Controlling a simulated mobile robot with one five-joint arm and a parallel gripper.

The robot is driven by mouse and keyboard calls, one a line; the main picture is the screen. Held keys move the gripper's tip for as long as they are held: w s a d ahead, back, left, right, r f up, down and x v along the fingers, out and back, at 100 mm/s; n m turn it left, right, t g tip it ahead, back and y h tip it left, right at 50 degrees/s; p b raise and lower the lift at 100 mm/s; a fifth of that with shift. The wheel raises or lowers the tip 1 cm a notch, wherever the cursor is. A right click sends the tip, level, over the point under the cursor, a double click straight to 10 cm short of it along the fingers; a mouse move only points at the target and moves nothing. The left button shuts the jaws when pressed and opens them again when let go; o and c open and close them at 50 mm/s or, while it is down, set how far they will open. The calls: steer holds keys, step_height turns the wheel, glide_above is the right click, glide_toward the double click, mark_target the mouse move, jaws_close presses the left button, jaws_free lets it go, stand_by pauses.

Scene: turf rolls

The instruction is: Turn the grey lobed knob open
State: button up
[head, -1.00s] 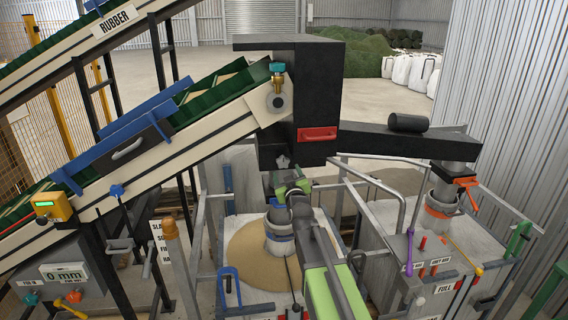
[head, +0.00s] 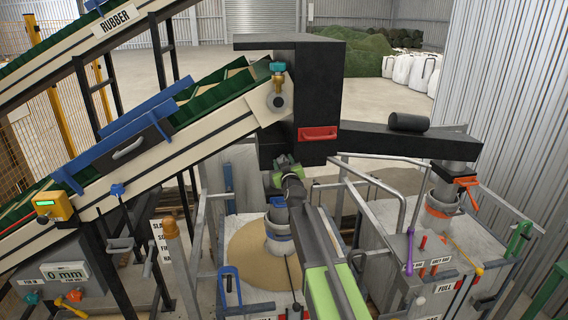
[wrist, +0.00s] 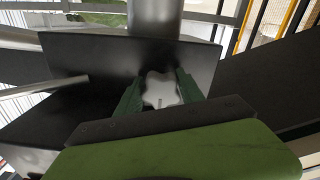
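The grey lobed knob (wrist: 161,90) shows in the middle of the wrist view, in front of a dark plate below a grey pipe. My gripper (wrist: 159,92) has one green finger on each side of it. Narrow gaps appear between the fingers and the lobes, so the fingers look open around the knob, not closed on it. In the head view my gripper (head: 284,160) is raised just under the black box housing, and it largely hides the knob there.
The black housing (head: 318,110) with a red handle (head: 318,134) stands directly above my gripper. The conveyor (head: 160,150) slopes at the left. A grey pipe with a blue band (head: 278,235) stands below my arm. Metal rails (head: 375,200) are at the right.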

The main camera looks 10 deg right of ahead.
steer(key=c, duration=0.7)
steer(key=shift+m, duration=0.3)
steer(key=m, duration=0.3)
steer(key=shift+a+m, duration=0.1)
steer(key=shift+m, duration=0.2)
steer(key=m, duration=0.4)
steer(key=shift+a+m, duration=0.1)
steer(key=shift+m, duration=0.2)
steer(key=m, duration=0.4)
steer(key=shift+a+r+m, duration=0.1)
steer(key=shift+m, duration=2.4)
